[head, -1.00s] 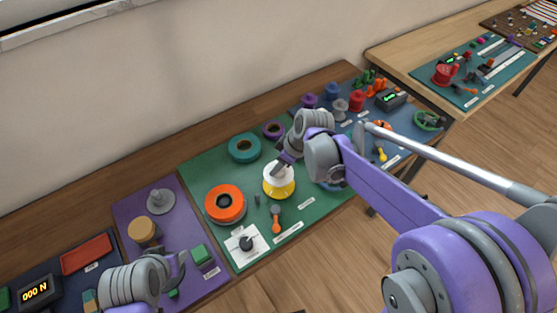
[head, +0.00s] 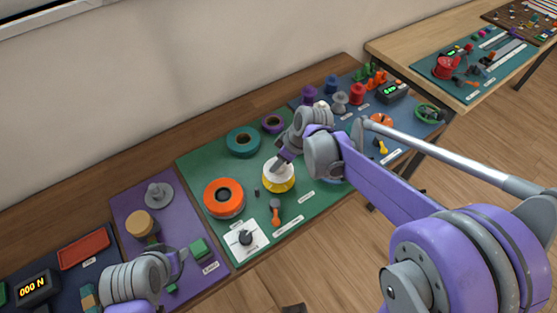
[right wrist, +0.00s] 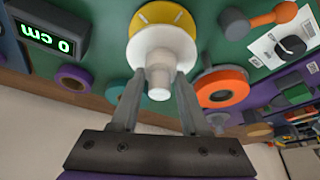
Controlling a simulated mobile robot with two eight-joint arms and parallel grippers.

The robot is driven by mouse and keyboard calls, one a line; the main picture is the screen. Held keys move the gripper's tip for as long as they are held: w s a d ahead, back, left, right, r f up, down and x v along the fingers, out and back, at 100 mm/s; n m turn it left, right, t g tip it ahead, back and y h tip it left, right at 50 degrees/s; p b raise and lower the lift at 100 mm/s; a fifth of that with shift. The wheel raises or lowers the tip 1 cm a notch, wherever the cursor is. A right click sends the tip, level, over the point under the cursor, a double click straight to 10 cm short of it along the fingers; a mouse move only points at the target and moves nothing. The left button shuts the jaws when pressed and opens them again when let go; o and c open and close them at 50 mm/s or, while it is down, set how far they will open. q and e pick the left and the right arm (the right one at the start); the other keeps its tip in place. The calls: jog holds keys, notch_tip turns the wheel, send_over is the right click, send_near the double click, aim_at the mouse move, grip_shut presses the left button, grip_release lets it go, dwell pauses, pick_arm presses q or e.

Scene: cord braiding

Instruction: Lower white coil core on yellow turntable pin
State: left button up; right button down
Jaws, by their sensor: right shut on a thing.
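The white coil core (right wrist: 162,45) is in the right wrist view, with its narrow white stem between my right gripper's fingertips (right wrist: 157,80). My right gripper (head: 281,166) is shut on it from above. The yellow turntable (head: 279,187) is directly under the white core (head: 270,174), and its yellow face (right wrist: 178,14) shows behind the core in the right wrist view. The pin is hidden by the core, and I cannot tell whether the core is fully seated. My left gripper (head: 180,264) is low at the left over the purple mat; its jaw opening is unclear.
An orange ring spool (head: 224,198) stands left of the turntable, and a teal ring (head: 243,142) lies behind it. A white card with a black knob (head: 246,238) and an orange-handled tool (head: 276,212) are in front. The green mat (head: 319,199) has bare room on the right.

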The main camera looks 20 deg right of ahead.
pick_arm(q)
jog(key=shift+s+f+b, duration=0.3)
jog(key=shift+f+b, duration=0.45)
jog(key=shift+f, duration=0.2)
pick_arm(e)
jog(key=shift+f, duration=1.2)
pick_arm(q)
jog(key=shift+f, duration=0.1)
pick_arm(e)
jog(key=shift+f, duration=0.1)
pick_arm(q)
jog(key=shift+s+f+b, duration=0.2)
jog(key=shift+f+b, duration=0.4)
pick_arm(e)
jog(key=shift+f, duration=0.8)
jog(key=shift+c, duration=1.6)
grip_release()
jog(key=shift+r, duration=0.1)
pick_arm(q)
jog(key=shift+r, duration=0.1)
pick_arm(e)
jog(key=shift+w+r+p, duration=0.1)
jog(key=shift+r+p, duration=2.35)
jog(key=shift+r, duration=1.6)
pick_arm(q)
notch_tip(320, 180, up, 6)
jog(key=w, duration=0.2)
